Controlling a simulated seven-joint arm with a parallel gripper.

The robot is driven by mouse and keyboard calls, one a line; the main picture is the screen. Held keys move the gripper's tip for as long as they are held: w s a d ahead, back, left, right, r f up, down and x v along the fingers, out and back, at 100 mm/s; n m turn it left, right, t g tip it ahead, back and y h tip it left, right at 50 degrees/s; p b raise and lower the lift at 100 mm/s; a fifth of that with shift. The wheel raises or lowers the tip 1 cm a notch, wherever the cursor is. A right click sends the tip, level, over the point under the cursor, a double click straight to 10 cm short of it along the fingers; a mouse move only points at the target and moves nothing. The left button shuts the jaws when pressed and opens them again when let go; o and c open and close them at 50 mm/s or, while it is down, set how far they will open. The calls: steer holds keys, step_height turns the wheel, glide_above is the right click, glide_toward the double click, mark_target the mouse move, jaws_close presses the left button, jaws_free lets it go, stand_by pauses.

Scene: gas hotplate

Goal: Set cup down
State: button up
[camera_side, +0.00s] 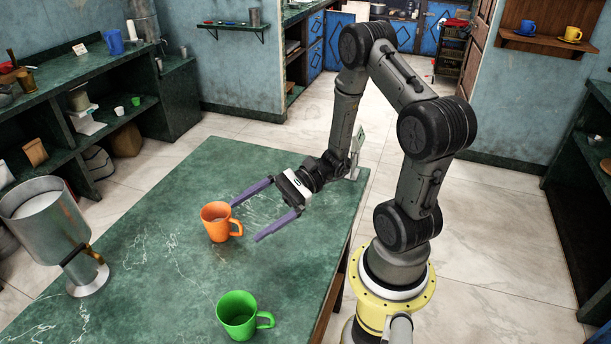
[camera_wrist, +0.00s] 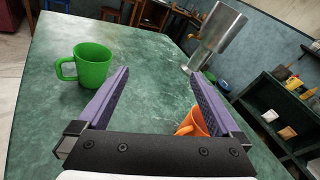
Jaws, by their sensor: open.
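An orange cup (camera_side: 216,222) stands upright on the green marbled table (camera_side: 160,270), its handle toward the right in the side view. My gripper (camera_side: 244,221) is open and empty, its two purple fingers spread wide. One fingertip is close beside the orange cup; I cannot tell whether they touch. A green cup (camera_side: 237,315) stands upright near the front of the table. It also shows in the wrist view (camera_wrist: 94,66), left of the fingers.
A tall metal vessel (camera_side: 43,217) on a stand with a handle occupies the table's left side. A small white stand (camera_side: 354,160) is at the right edge behind my gripper. The middle and far-left tabletop are clear.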

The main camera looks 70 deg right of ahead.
steer(key=s+a+r+n+g+h, duration=0.3)
steer(key=s+r+n+g+h, duration=0.5)
steer(key=s+n, duration=0.4)
steer(key=n+h, duration=0.1)
steer(key=n, duration=0.3)
steer(key=d+r+n+t+h, duration=0.1)
steer(key=r, duration=0.1)
steer(key=d+r+n+t+h, duration=0.1)
steer(key=r+n+t+h, duration=0.1)
steer(key=d+r+n+t+h, duration=0.1)
steer(key=d+r, duration=0.1)
steer(key=shift+s+d+n+t, duration=0.1)
steer(key=shift+s+n+t, duration=0.2)
steer(key=shift+s, duration=0.05)
steer(key=shift+c, duration=0.9)
steer(key=shift+d+r+h, duration=0.1)
steer(key=shift+h, duration=0.2)
steer(key=shift+c, duration=0.5)
